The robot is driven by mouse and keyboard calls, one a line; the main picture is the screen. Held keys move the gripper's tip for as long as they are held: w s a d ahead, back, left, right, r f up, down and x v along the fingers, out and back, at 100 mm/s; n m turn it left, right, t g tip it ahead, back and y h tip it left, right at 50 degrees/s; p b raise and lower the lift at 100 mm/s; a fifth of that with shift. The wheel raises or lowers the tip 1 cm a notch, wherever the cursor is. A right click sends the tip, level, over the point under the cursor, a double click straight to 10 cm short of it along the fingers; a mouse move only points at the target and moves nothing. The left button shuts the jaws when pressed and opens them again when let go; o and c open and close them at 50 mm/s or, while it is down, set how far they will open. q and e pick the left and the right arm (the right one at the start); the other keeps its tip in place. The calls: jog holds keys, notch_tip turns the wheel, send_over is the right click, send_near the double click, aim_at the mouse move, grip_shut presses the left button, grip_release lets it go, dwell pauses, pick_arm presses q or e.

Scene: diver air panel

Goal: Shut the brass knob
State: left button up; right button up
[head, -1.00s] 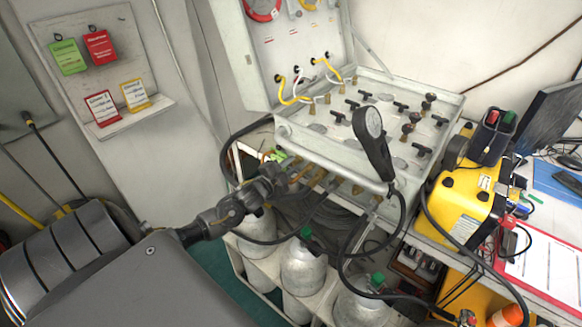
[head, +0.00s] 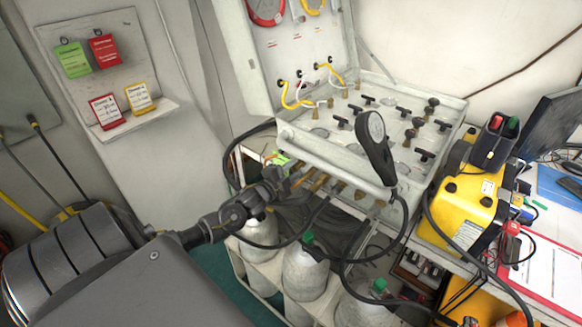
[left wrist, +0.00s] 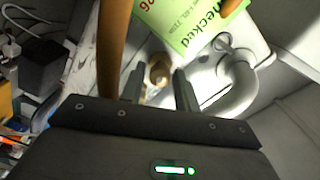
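A small round brass knob (left wrist: 158,70) shows in the left wrist view, in front of a pale surface and below a green "Checked" tag (left wrist: 188,22). My left gripper (left wrist: 158,84) is open, with one finger on each side of the knob in the picture; I cannot tell whether they touch it. In the head view my left gripper (head: 284,174) is under the front left edge of the air panel (head: 335,160), beside the green tag (head: 279,158) and the leftmost brass fittings (head: 299,178). The gripper hides the knob there. My right gripper is not in view.
Several brass fittings line the panel's front underside. A black handset (head: 374,146) hangs at the front edge with a cable. Grey cylinders (head: 304,270) stand below. A brass-coloured pipe (left wrist: 110,45) and a grey curved pipe (left wrist: 238,88) flank the gripper in the left wrist view.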

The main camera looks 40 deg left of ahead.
pick_arm(q)
jog(key=s+b, duration=0.2)
jog(key=s, duration=0.8)
jog(key=shift+s, duration=0.35)
jog(key=shift+d+r, duration=0.1)
